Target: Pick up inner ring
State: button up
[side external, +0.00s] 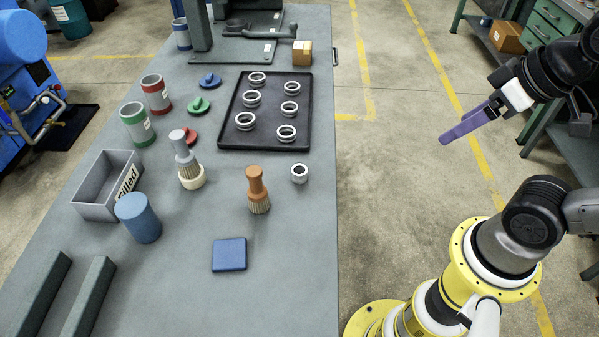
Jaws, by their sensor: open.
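Several metal rings stand in the black tray (263,148) in the side external view, in two columns, among them a front right ring (286,139) and a front left ring (245,129). One smaller, thick-walled pale ring (299,180) with a dark centre lies alone on the table, just in front of the tray. I cannot tell for certain which of these is the inner ring. My gripper (447,139), with purple fingers, is open and empty. It hangs over the floor to the right of the table, well apart from the rings.
A brush with an orange handle (256,186) stands left of the lone ring. A grey-handled brush (184,155), a blue cylinder (138,217), a "Filled" bin (93,208) and a blue block (229,254) are farther left or forward. The table's front right is clear.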

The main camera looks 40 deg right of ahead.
notch_tip(320, 180, up, 4)
jog(key=w+n, duration=0.3)
jog(key=n, duration=0.2)
jog(key=n+g, duration=0.5)
jog(key=n, duration=0.8)
send_over(299, 169)
notch_tip(299, 169, down, 8)
jog(key=shift+g, duration=0.3)
jog(key=f, duration=0.7)
jog(key=s+f, duration=0.1)
jog(key=f, duration=0.2)
jog(key=shift+a+f, duration=0.15)
jog(key=shift+a, duration=0.1)
jog(key=shift+w+d+f, duration=0.1)
jog(key=shift+w+f, duration=0.05)
jog(key=shift+f, duration=0.8)
jog(key=shift+w+d+f, duration=0.1)
jog(key=shift+w+f, duration=0.05)
jog(key=shift+f, duration=0.8)
jog(key=shift+w+f, duration=0.15)
jog(key=shift+f, duration=0.8)
